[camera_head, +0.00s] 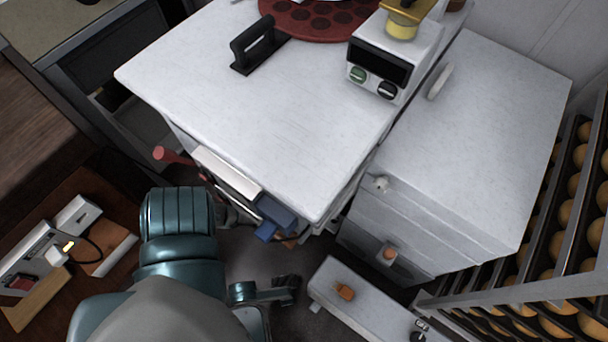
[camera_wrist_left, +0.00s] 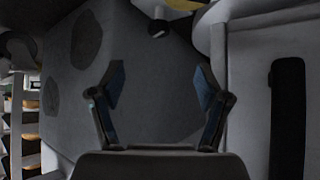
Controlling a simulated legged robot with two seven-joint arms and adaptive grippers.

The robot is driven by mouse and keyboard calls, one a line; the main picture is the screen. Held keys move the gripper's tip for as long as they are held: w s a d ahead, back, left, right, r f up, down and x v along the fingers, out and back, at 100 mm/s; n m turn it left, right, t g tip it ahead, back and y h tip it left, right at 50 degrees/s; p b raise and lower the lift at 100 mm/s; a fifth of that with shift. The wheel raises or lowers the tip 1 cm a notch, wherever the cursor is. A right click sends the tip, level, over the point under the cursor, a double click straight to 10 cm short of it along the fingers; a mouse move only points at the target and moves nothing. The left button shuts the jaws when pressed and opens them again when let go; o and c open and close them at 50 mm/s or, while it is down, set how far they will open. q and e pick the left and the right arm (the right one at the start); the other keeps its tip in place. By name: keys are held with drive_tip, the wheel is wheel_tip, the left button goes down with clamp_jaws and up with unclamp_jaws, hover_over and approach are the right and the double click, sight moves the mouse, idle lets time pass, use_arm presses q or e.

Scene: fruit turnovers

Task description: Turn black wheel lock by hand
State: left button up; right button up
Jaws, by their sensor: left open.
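No part in view can be surely picked out as the black wheel lock. In the left wrist view a small round black part (camera_wrist_left: 158,28) sits on a pale piece at the top, beyond the fingertips. My left gripper (camera_wrist_left: 160,85) is open there, its two blue-tipped fingers apart with nothing between them. In the head view my teal left arm comes in from the lower left and its dark end (camera_head: 285,290) is low, over the grey floor beside the white cabinet. The fingertips are hard to make out there. My right gripper is not in view.
A white cabinet (camera_head: 280,120) with a black handle (camera_head: 252,50) and red perforated disc (camera_head: 310,15) stands ahead. A lower white cabinet (camera_head: 480,150) and a rack of round buns (camera_head: 560,230) stand right. A low white box (camera_head: 355,305) lies right of my arm.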

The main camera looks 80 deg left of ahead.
use_arm(q)
drive_tip(key=v, duration=0.6)
drive_tip(key=shift+d, duration=0.15)
drive_tip(key=shift+s, duration=0.15)
idle(0.9)
